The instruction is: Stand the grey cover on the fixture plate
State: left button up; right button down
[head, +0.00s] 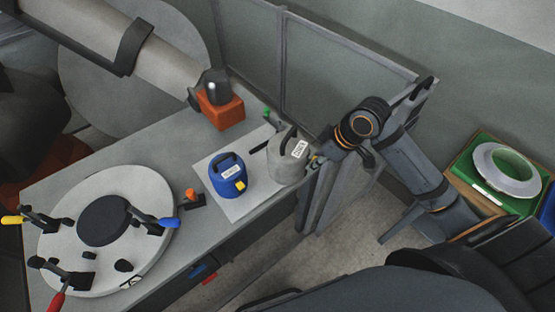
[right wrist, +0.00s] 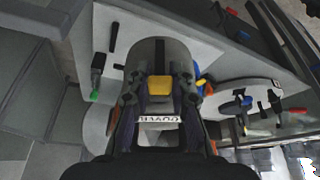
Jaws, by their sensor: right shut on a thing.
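The grey cover (head: 286,160), with a dark handle and a white label, is at the right end of the white mat. It also shows in the right wrist view (right wrist: 160,50), with a yellow tab and an upside-down "COVER" label. My right gripper (head: 317,160) is shut on the cover from its right side; its fingers (right wrist: 160,95) flank the yellow tab. I cannot tell whether the cover touches the mat. The round fixture plate (head: 58,208) lies at the left, with a dark disc in its middle. My left gripper is not in view.
A blue canister (head: 228,178) stands on the white mat (head: 240,209), left of the cover. An orange block with a dark dome (head: 222,111) stands behind. Toggle clamps with yellow, blue and red (head: 55,303) handles surround the plate's disc. An orange-topped item (head: 191,195) lies between.

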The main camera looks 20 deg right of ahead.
jog(key=w+f, duration=0.2)
jog(key=w, duration=0.1)
jog(key=w+a+f+p, duration=0.1)
jog(key=w+f, duration=0.2)
jog(key=w, duration=0.1)
jog(key=w+a+f+p, duration=0.1)
jog(key=w+f, duration=0.2)
jog(key=w, duration=0.1)
jog(key=shift+w, duration=0.1)
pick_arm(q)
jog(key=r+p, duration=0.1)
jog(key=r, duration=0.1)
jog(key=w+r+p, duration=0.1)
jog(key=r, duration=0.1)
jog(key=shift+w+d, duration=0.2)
pick_arm(e)
jog(key=x, duration=0.2)
jog(key=d+x, duration=0.1)
jog(key=x, duration=0.1)
jog(key=shift+a+f, duration=0.1)
jog(key=shift+f, duration=0.2)
jog(key=shift+f, duration=0.15)
jog(key=c, duration=1.2)
grip_release()
